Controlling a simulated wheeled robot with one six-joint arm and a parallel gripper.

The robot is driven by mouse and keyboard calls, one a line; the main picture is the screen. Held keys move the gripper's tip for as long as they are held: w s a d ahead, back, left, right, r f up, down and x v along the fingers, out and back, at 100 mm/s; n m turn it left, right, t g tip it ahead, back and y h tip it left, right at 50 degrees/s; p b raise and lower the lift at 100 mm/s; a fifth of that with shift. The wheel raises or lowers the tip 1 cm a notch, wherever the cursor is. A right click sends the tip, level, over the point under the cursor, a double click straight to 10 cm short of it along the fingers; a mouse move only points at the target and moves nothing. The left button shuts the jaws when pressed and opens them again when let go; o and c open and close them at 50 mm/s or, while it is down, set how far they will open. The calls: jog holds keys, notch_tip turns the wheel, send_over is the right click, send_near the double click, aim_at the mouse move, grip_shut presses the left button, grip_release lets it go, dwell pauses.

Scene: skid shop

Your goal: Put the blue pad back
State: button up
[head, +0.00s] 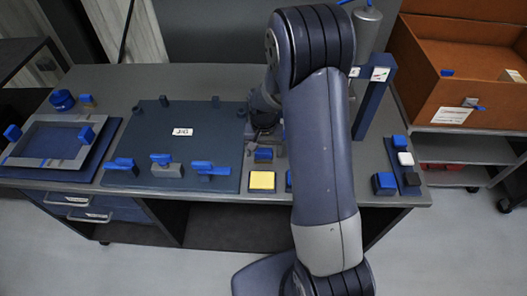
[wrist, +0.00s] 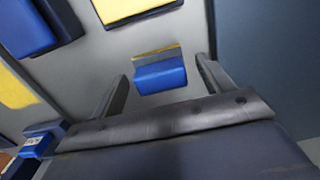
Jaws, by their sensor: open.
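My gripper (wrist: 162,68) is open in the wrist view, its two fingers on either side of a small blue block (wrist: 161,75) with a yellowish strip along one edge. I cannot tell whether either finger touches it. The block also shows in the head view (head: 263,155), just behind a yellow square pad (head: 262,181). The yellow pad is in the wrist view too (wrist: 135,8). Beside it is a blue pad (wrist: 25,25), mostly hidden by my arm in the head view (head: 289,181). Which blue piece is the task's pad is unclear.
A dark jig board (head: 180,125) with blue-handled clamps lies left of my gripper. A blue post frame (head: 375,100) stands to the right, near a strip (head: 402,170) of small blocks. A grey tray (head: 50,160) is far left; an orange-brown bin (head: 450,110) is right.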

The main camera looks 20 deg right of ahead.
aim_at(264, 152)
notch_tip(264, 152, up, 11)
dwell(0.3)
notch_tip(264, 152, down, 13)
jog(key=shift+r, duration=0.15)
notch_tip(264, 152, up, 2)
jog(key=shift+r, duration=0.75)
